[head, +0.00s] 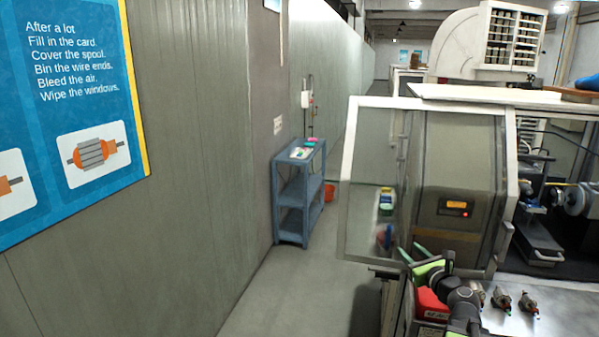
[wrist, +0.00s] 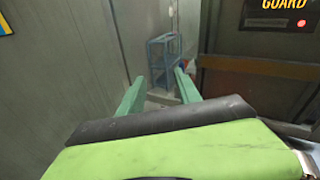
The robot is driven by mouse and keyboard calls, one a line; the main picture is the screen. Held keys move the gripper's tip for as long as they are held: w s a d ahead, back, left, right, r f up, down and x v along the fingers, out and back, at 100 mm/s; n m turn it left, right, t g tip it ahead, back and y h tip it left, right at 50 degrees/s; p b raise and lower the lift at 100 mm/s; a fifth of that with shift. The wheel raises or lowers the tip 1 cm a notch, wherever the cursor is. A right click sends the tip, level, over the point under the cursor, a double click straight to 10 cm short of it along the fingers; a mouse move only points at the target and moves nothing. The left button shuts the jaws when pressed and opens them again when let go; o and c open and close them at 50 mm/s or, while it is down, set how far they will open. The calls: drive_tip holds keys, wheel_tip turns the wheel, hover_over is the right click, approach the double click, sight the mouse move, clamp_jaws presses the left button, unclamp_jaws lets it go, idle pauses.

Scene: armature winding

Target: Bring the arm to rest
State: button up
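My gripper (head: 410,254) is at the lower middle right of the head view, raised in front of the machine's glass guard, with my arm low in the picture below it. In the wrist view, its two green fingers (wrist: 160,88) stand apart with a clear gap between them. Nothing shows between the fingers, only floor and the blue shelf beyond.
A winding machine with a glass guard (head: 366,180) fills the right. On its metal bench (head: 560,322) are a red box (head: 431,305) and several small armatures (head: 502,299). A blue shelf (head: 291,190) stands by the left wall. The aisle floor (head: 275,295) is clear.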

drive_tip(key=w+a+f+n+g+y, duration=0.1)
drive_tip(key=a+f+n+g+y, duration=0.25)
drive_tip(key=a, duration=0.75)
drive_tip(key=a+f+n+g+y, duration=0.15)
drive_tip(key=a+f+n, duration=0.25)
drive_tip(key=a+n, duration=0.55)
drive_tip(key=s+a+f+n+g, duration=0.2)
drive_tip(key=a+f+n+g, duration=0.1)
drive_tip(key=a, duration=0.3)
drive_tip(key=s+a+f+n+g, duration=0.2)
drive_tip(key=s+a+f, duration=0.1)
drive_tip(key=a+f, duration=0.15)
drive_tip(key=s+d+f+n+g+h, duration=0.3)
drive_tip(key=s+n, duration=0.3)
drive_tip(key=n, duration=0.1)
drive_tip(key=s+d+f+n+g+h, duration=0.3)
drive_tip(key=s+f+n+g, duration=0.1)
drive_tip(key=s+n, duration=0.3)
drive_tip(key=shift+d+n+h, duration=0.4)
drive_tip(key=shift+n, duration=0.2)
drive_tip(key=shift+w, duration=0.1)
